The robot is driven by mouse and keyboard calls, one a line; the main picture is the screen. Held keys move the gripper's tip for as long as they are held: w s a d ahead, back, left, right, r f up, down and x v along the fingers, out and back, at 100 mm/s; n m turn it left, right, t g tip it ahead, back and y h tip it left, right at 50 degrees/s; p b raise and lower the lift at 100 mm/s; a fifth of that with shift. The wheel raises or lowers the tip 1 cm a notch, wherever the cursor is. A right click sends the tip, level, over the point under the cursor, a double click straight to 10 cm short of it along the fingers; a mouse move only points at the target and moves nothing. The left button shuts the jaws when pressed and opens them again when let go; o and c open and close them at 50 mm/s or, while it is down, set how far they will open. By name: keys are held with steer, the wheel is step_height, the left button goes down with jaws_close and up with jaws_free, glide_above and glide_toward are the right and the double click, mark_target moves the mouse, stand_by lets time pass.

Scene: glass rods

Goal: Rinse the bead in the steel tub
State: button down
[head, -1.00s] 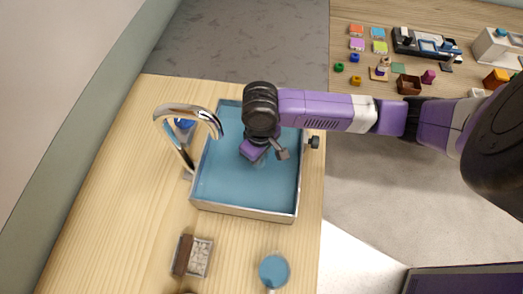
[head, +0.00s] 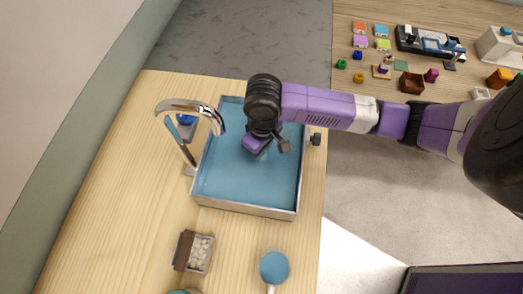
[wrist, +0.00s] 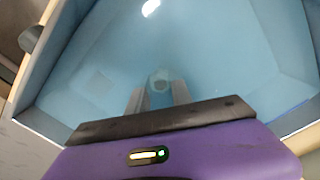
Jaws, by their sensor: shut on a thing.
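The steel tub (head: 245,209) is a rectangular basin with a blue inside, set in the wooden counter. My gripper (head: 262,154) is over the middle of the tub, pointing down inside its walls. In the wrist view my gripper (wrist: 159,92) is shut on the bead (wrist: 160,77), a small, pale, see-through piece between the fingertips. The bead cannot be made out in the head view. How far the bead is above the tub floor, or whether it is in water, I cannot tell.
A chrome tap (head: 190,106) arches over the tub's left wall. A small tray of pale pieces (head: 200,254) and a round blue-topped thing (head: 274,268) stand in front of the tub. A dark knob (head: 316,139) is at its right wall. The counter left of the tub is clear.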

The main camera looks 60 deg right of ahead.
steer(key=shift+w+d, duration=0.35)
steer(key=shift+d, duration=0.55)
steer(key=shift+s+a, duration=0.3)
steer(key=shift+a, duration=0.45)
steer(key=shift+s+a, duration=0.3)
steer(key=shift+a, duration=0.5)
steer(key=shift+s+a, duration=0.3)
steer(key=shift+a, duration=0.45)
steer(key=shift+w+d, duration=0.3)
steer(key=shift+d, duration=0.45)
steer(key=shift+w+d, duration=0.35)
steer(key=shift+d, duration=0.45)
steer(key=shift+w+d, duration=0.3)
steer(key=shift+d, duration=0.45)
step_height(320, 180, up, 11)
steer(key=shift+r, duration=2.55)
